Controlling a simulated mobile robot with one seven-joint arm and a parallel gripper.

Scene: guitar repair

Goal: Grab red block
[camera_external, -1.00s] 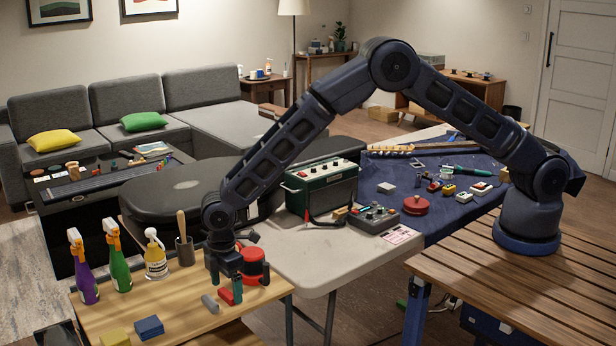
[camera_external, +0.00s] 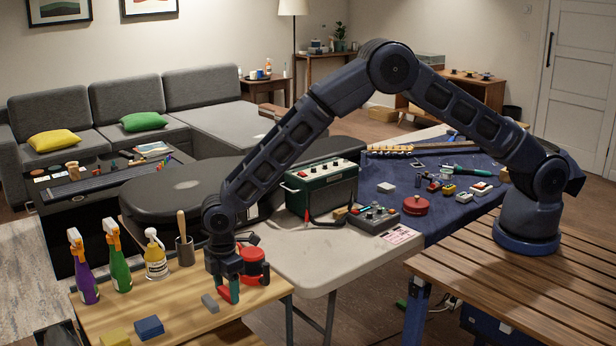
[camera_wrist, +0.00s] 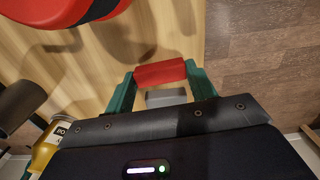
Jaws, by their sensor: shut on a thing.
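The red block (camera_wrist: 160,73) sits between the two green fingers of my gripper (camera_wrist: 160,80) in the wrist view, with both fingers against its ends. In the external view my gripper (camera_external: 229,290) points down over the right part of the wooden bench top (camera_external: 190,322), shut on the red block (camera_external: 222,294), which is mostly hidden by the fingers. I cannot tell whether the block touches the bench top.
A red round thing (camera_external: 252,265) stands right behind my gripper. A grey block (camera_external: 210,303) lies just left of it. A blue block (camera_external: 149,327) and a yellow block (camera_external: 115,338) lie nearer the front. Spray bottles (camera_external: 117,262) stand at the back left.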

